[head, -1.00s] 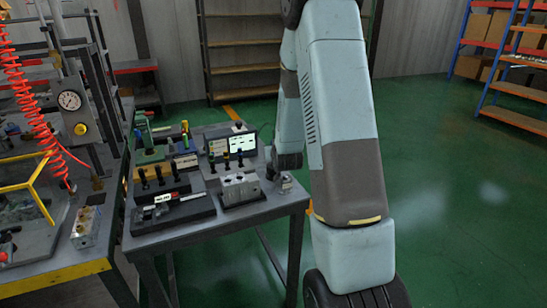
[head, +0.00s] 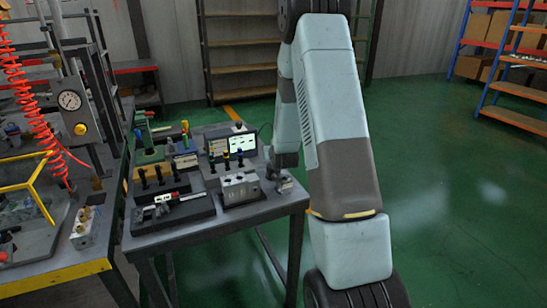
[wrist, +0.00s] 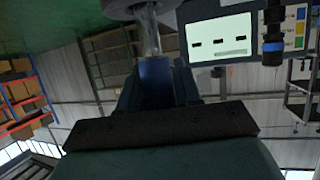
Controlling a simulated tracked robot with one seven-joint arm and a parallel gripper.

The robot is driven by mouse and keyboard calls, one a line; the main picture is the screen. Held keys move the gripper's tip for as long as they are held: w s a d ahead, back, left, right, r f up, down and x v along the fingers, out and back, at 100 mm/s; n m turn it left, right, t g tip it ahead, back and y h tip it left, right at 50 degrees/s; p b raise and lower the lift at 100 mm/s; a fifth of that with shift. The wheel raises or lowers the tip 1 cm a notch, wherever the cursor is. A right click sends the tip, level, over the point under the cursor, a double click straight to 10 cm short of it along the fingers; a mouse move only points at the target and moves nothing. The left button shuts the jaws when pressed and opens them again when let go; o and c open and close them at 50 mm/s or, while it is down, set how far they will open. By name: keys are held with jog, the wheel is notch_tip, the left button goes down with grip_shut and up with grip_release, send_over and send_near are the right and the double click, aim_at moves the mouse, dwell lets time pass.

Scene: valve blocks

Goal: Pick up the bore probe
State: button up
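In the wrist view a blue cylindrical grip (wrist: 156,84) with a shiny, clear or metallic shaft above it stands between the dark fingers of my gripper (wrist: 157,92); this looks like the bore probe. The shaft runs up to a round grey piece at the top edge. The fingers lie close along both sides of the grip; whether both touch it is unclear. In the head view my gripper (head: 283,163) is low over the right end of the table (head: 262,210), by a small metal stand (head: 284,185). My arm hides most of the probe there.
A lit display (head: 242,144) stands behind the coloured plugs, left of my gripper. A metal valve block (head: 240,187) is close by at the left. A black tray with a caliper (head: 172,211) is at the table's front. Green floor is open to the right.

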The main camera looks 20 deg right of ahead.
grip_shut()
jog(key=shift+r, duration=0.1)
